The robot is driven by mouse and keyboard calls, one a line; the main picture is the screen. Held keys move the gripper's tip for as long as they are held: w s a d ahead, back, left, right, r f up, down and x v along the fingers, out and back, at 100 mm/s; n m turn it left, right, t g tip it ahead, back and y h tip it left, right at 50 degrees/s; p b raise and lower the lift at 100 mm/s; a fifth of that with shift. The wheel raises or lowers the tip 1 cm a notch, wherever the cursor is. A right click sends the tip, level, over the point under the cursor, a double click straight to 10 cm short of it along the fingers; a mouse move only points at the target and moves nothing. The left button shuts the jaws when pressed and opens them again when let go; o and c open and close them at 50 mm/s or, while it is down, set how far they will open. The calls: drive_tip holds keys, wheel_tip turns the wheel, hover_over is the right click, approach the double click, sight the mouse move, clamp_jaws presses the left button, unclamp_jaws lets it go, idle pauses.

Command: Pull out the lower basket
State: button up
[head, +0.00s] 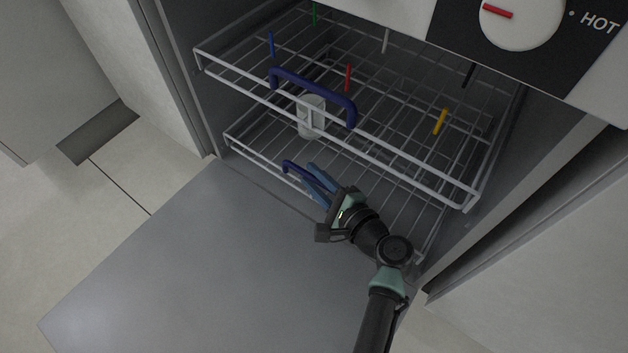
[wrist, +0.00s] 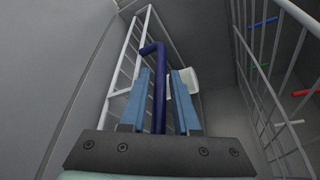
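The lower basket (head: 238,147) is a white wire rack low inside the open machine. Its dark blue handle (head: 290,166) is on its front edge, partly hidden by my fingers. My gripper (head: 310,174) has blue fingers and reaches in from the right to this handle. In the wrist view, the handle (wrist: 160,90) runs between the two spread fingers (wrist: 162,76), nearer the left one, with a gap on its right. Contact with the left finger cannot be told. The lower basket (wrist: 127,55) also shows behind the fingers.
The upper basket (head: 225,67), with its own blue handle (head: 315,88) and coloured pegs, hangs above my gripper. A white cup (head: 311,118) appears to stand in the lower basket. The open door (head: 190,265) lies flat in front, its surface bare.

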drive_tip(key=shift+c, duration=0.2)
clamp_jaws()
idle(1.3)
